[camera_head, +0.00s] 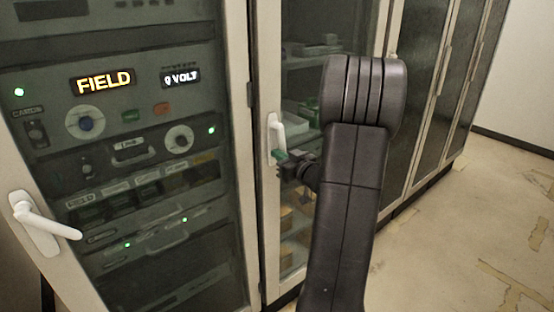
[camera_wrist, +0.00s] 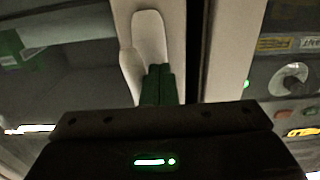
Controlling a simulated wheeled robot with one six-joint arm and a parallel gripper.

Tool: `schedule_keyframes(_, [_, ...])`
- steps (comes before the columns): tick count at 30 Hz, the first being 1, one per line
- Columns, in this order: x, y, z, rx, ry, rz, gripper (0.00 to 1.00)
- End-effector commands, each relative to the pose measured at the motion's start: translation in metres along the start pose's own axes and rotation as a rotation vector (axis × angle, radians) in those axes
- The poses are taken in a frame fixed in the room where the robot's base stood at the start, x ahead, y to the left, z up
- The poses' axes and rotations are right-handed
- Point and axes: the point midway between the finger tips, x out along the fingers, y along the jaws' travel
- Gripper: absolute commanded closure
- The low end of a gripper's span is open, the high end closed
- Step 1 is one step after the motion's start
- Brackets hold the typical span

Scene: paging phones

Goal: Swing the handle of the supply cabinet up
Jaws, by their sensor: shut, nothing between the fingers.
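The supply cabinet (camera_head: 270,220) has a glass door with shelves behind it. Its white handle (camera_head: 277,128) is on the door frame, with the lever pointing mostly down along its back plate. In the wrist view the white handle (camera_wrist: 129,72) and its plate show just beyond the fingers. My gripper (camera_head: 280,156) has green fingertips and is at the lower part of the handle. In the wrist view the fingertips (camera_wrist: 158,84) are together, with nothing between them, beside the lever and overlapping the plate. I cannot tell whether they touch it.
A control cabinet (camera_head: 120,255) with a lit FIELD display stands at left, its own white handle (camera_head: 45,222) sticking out rightward. Dark cabinet doors (camera_head: 425,90) run on to the right. The floor (camera_head: 470,240) at right is open, with worn patches.

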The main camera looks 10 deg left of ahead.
Motion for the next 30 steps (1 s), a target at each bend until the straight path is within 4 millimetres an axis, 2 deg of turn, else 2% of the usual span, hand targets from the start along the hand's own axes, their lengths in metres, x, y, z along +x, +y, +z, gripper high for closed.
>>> schedule_keyframes(6, [0.0,0.01,0.0,-0.001,0.001,0.001,1.0])
schedule_keyframes(18, [0.0,0.011,-0.001,-0.001,0.0,0.001,1.0])
schedule_keyframes(30, [0.0,0.026,-0.006,-0.001,0.001,0.0,1.0])
